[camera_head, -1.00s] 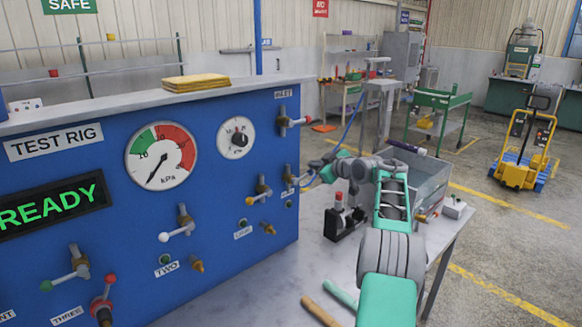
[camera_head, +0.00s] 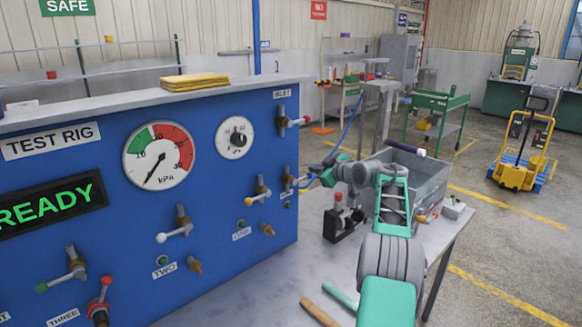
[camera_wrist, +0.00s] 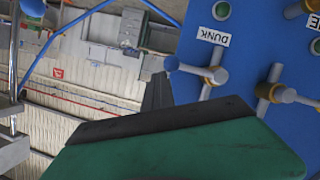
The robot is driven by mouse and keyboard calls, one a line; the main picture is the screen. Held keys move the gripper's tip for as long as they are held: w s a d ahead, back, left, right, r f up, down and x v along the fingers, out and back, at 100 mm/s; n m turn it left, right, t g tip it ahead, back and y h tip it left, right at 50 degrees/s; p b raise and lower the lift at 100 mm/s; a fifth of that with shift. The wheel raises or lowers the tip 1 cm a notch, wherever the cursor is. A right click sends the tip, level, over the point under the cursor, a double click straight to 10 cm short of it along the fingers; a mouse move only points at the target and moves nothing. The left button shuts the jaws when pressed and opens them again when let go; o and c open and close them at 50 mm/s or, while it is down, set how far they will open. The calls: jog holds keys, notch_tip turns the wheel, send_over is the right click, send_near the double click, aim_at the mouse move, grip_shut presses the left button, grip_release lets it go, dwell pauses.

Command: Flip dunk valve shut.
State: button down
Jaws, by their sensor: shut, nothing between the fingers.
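The dunk valve (camera_wrist: 213,75) is on the blue panel in the wrist view, beside the DUNK label (camera_wrist: 213,37). Its pale lever points left, away from the panel's middle, and ends in a blue tip (camera_wrist: 171,63). In the head view the dunk valve (camera_head: 287,181) is at the panel's right edge, small and partly crowded by my arm. My gripper (camera_head: 318,172) is just right of it, shut and empty. In the wrist view my dark fingers (camera_wrist: 157,94) end below and left of the blue tip, apparently apart from it.
A neighbouring valve (camera_wrist: 270,88) sits close to the right in the wrist view. The inlet valve (camera_head: 283,122) is above in the head view. A grey bin (camera_head: 425,172) and a small black stand with a red-topped part (camera_head: 340,215) are on the bench by my arm.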

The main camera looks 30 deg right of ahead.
jog(key=shift+s+f, duration=0.15)
jog(key=shift+f, duration=0.05)
jog(key=b+v, duration=0.3)
jog(key=v, duration=0.4)
jog(key=shift+s+r, duration=0.2)
jog(key=shift+r, duration=0.1)
